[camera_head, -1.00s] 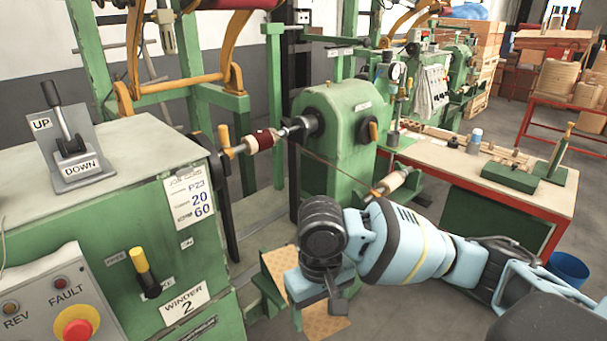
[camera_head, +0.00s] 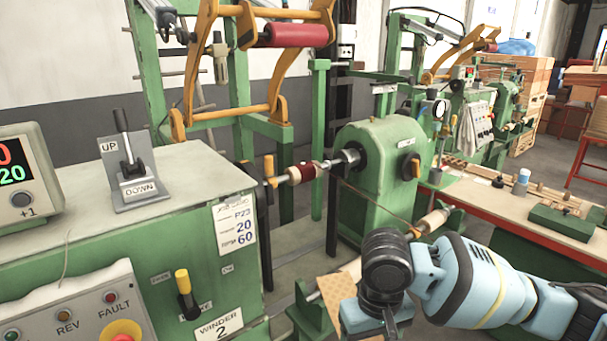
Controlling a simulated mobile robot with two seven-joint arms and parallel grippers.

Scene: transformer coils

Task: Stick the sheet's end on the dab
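A tan, finely dotted sheet (camera_head: 338,287) shows at the bottom centre, partly hidden behind my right gripper (camera_head: 375,325). The gripper points down, and its fingertips are hidden or cut off by the lower edge. I cannot tell whether it grips the sheet or is only above it. A dark red coil (camera_head: 301,173) with pale ends sits on the winder's shaft, left of the green headstock (camera_head: 378,170) and well above and left of the gripper. I cannot make out a dab on it. My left gripper is not in view.
The green winder cabinet (camera_head: 130,230) with UP/DOWN lever (camera_head: 129,160) and control box (camera_head: 80,310) fills the left. A red roller (camera_head: 297,34) hangs in a yellow frame behind. A red-edged bench (camera_head: 515,205) stands at right. A spool (camera_head: 432,220) lies near my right arm.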

